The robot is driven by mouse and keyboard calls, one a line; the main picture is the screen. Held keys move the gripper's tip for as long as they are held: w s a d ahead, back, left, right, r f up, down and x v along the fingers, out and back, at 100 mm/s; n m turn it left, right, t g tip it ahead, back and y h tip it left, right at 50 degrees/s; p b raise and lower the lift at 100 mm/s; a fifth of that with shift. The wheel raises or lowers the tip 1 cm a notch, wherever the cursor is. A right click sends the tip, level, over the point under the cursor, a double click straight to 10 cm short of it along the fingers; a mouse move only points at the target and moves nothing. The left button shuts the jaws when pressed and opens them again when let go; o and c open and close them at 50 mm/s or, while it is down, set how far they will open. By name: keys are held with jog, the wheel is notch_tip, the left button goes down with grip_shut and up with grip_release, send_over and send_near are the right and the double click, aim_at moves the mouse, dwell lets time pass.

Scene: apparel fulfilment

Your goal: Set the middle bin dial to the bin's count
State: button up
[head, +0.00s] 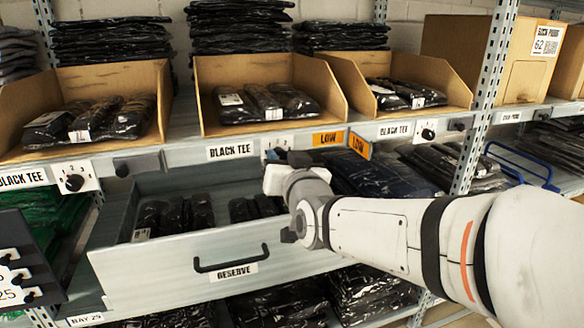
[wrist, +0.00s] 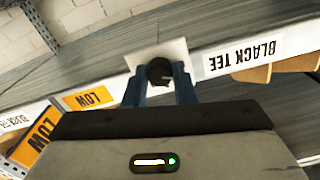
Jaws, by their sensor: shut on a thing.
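The middle bin (head: 230,128) is an open cardboard bin on the shelf. It holds what look like three dark wrapped packs (head: 264,102). Its dial (head: 275,145) is on the shelf edge below, right of a BLACK TEE label (head: 231,151). In the wrist view the black dial knob (wrist: 160,70) stands out from a white plate (wrist: 157,50). My gripper (wrist: 160,88) is shut on the knob, with one blue finger on each side. In the head view my gripper (head: 283,158) partly hides the dial, and its setting cannot be read.
Orange LOW signs (head: 329,139) stick out just right of the dial. Below, an open RESERVE drawer (head: 190,280) with dark packs juts out under my arm. Bins to the left (head: 88,83) and right (head: 420,70) have their own dials (head: 75,182).

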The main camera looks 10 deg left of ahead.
jog(key=shift+f+m+b, duration=0.1)
jog(key=shift+m+b, duration=2.5)
jog(key=o, duration=1)
jog(key=shift+s, duration=0.1)
jog(key=p+v, duration=0.1)
jog(key=v, duration=0.6)
jog(key=shift+s+d+p, duration=0.2)
jog(key=shift+s+p, duration=0.05)
jog(key=shift+p, duration=0.15)
